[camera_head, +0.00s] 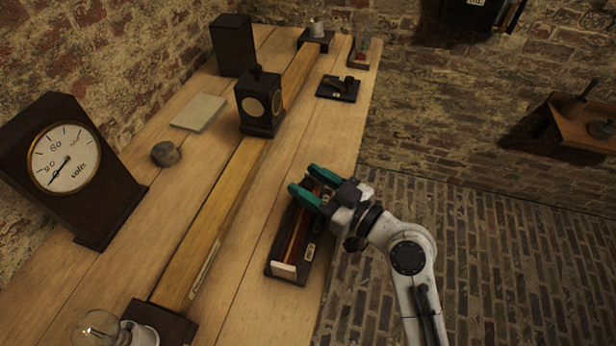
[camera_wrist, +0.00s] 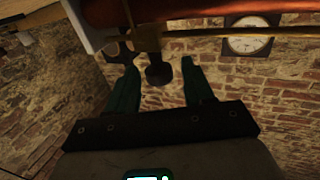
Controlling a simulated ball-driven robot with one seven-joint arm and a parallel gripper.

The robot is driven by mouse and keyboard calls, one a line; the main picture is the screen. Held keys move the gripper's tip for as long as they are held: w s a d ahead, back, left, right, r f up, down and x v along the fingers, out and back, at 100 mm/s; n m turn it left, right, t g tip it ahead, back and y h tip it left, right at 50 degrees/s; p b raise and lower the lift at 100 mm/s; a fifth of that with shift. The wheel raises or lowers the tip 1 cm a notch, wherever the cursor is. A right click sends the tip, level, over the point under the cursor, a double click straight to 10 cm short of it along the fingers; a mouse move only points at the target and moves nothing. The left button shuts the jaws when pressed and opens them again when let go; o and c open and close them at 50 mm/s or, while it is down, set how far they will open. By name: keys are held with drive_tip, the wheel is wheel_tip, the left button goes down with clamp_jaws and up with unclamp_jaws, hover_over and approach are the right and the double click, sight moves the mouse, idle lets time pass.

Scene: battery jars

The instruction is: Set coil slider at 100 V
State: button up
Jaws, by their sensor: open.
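The coil (camera_head: 294,236) lies in a dark tray near the bench's right edge, with a white end plate. My gripper (camera_head: 304,181) is open over its far part, its green fingers hiding some of it. In the wrist view the red coil (camera_wrist: 190,10) and a brass rod cross the top. A dark slider knob (camera_wrist: 159,72) stands between the open fingertips (camera_wrist: 159,66), with a gap on both sides. The voltmeter (camera_head: 66,157) stands at the left; its needle points to the low end, below 20. Its dial also seems to show in the wrist view (camera_wrist: 249,40).
A long wooden rail (camera_head: 222,212) carries a dark box (camera_head: 261,101) along the bench. A stone (camera_head: 166,154), a pad (camera_head: 199,112), a switch (camera_head: 338,88) and a bulb (camera_head: 98,327) also lie there. Brick floor is open at the right.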

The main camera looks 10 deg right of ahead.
drive_tip(key=shift+w+a, duration=0.3)
drive_tip(key=c, duration=0.8)
drive_tip(key=shift+r, duration=0.1)
clamp_jaws()
